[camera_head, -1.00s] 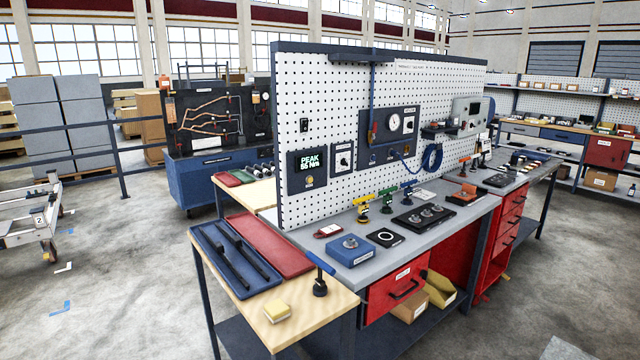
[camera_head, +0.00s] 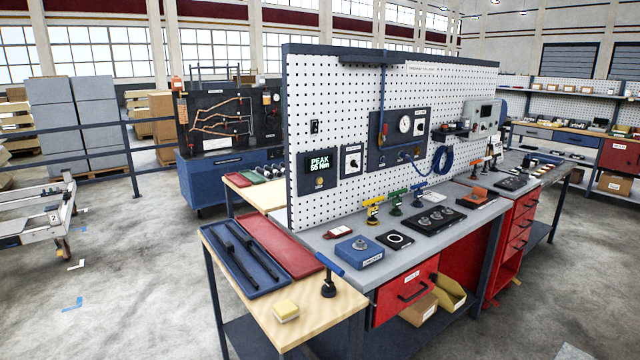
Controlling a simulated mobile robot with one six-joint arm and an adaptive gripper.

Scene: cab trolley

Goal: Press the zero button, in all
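A dark display unit (camera_head: 319,172) hangs at the lower left of the white pegboard. Its green text reads "PEAK" over a number that looks like 55 Nm. A small round button (camera_head: 320,181) sits below the text; any label on it is too small to read, and in this view it looks dull. To its right is a dark panel with a white-faced switch (camera_head: 352,160). My gripper is not in view.
The grey workbench (camera_head: 320,241) runs right below the pegboard. Open concrete floor (camera_head: 150,300) lies left.

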